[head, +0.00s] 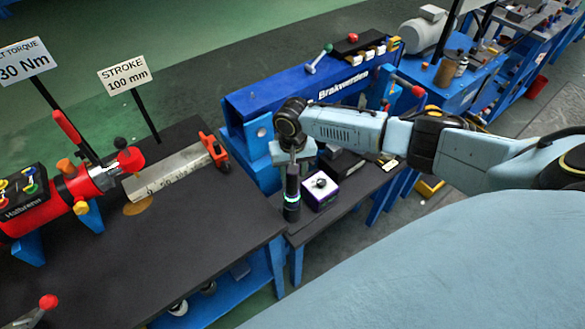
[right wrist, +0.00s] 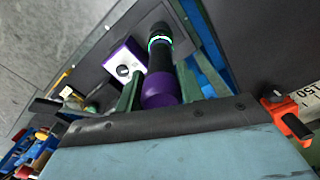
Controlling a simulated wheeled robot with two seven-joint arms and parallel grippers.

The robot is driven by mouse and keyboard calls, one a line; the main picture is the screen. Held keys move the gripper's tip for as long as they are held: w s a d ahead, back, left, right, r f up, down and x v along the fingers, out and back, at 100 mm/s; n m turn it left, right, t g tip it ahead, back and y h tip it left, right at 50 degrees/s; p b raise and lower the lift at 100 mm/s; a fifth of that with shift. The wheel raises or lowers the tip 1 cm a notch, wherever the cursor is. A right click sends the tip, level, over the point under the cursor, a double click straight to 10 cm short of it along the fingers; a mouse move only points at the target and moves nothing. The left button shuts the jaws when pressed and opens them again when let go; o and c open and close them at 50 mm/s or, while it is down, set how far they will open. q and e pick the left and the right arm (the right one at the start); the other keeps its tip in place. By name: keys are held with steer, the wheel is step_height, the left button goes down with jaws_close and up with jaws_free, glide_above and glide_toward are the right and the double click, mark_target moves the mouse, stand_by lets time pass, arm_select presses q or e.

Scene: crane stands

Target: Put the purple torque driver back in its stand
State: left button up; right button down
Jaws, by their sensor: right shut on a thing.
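The torque driver (head: 291,190) is a dark upright cylinder with a glowing green-white ring near its lower end. In the right wrist view its purple end (right wrist: 160,90) lies between the fingers of my right gripper (right wrist: 160,84). My right gripper (head: 292,160) is shut on it from above. A small purple box with a white top (head: 320,190) and a dark round feature stands just right of the driver; it also shows in the right wrist view (right wrist: 123,68). It may be the stand; I cannot tell whether the dark feature is a hole or a knob. My left gripper is not in view.
The dark table (head: 230,235) on the left bears a red machine (head: 70,195) and a metal scale bar (head: 170,172). A blue machine (head: 290,95) stands behind the driver. A dark box (head: 345,164) is behind the purple box.

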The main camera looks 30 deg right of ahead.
steer(key=shift+w+f+b, duration=0.1)
steer(key=shift+f+b, duration=0.4)
steer(key=shift+f, duration=0.5)
steer(key=c, duration=0.8)
jaws_free()
steer(key=shift+f, duration=0.15)
step_height(320, 180, up, 5)
steer(key=p, duration=0.6)
